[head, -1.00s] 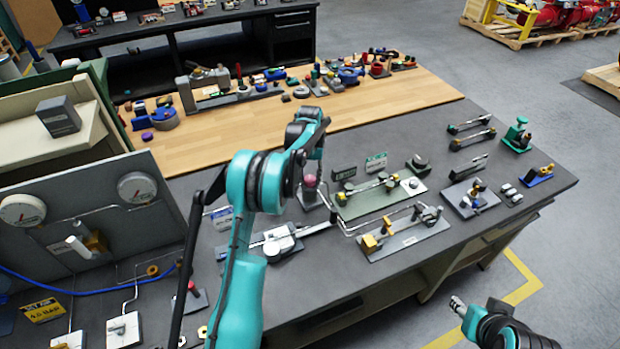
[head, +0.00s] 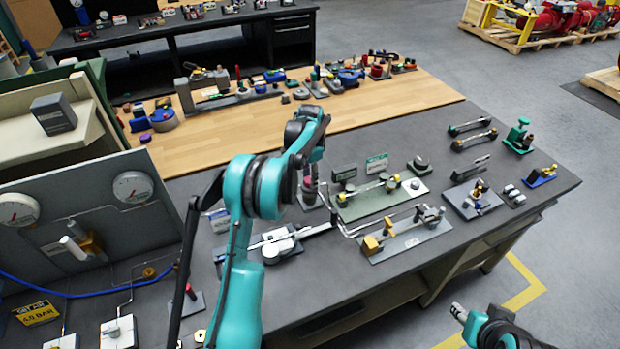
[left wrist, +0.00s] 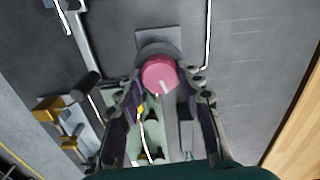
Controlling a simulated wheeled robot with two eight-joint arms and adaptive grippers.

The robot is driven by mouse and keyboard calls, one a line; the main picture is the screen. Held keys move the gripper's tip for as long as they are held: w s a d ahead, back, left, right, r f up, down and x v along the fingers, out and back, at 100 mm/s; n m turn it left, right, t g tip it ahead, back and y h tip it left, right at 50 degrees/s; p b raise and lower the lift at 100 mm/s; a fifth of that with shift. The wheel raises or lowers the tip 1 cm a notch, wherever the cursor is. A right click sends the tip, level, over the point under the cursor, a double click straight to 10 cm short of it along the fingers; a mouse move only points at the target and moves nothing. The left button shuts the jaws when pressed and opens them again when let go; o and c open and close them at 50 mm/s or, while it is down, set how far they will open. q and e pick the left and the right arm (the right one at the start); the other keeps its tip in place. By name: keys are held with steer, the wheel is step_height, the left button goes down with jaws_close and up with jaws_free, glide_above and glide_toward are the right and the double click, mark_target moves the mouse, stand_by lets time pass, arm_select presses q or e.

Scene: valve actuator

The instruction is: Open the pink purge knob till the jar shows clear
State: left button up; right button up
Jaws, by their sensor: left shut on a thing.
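The pink purge knob (left wrist: 160,74) is round, with a white mark on its top pointing down and slightly right in the left wrist view. It stands on a grey base on the dark bench. My left gripper (left wrist: 167,88) reaches down over it from above, its fingers on both sides, shut on it. In the head view the knob (head: 309,182) is partly hidden below my left gripper (head: 312,168). My right gripper (head: 459,312) is low at the right, past the bench edge, small and unclear. I cannot pick out the jar with certainty.
A green plate with fittings (head: 372,198) and a grey plate with brass and grey parts (head: 405,236) lie right of the knob. Thin metal tubes run close by. A gauge panel (head: 100,225) stands at the left. A wooden bench top (head: 230,135) lies behind.

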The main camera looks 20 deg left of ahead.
arm_select(q)
steer(key=shift+m, duration=1.6)
steer(key=o, duration=1.2)
steer(key=shift+c, duration=0.2)
steer(key=shift+r, duration=0.1)
step_height(320, 180, up, 12)
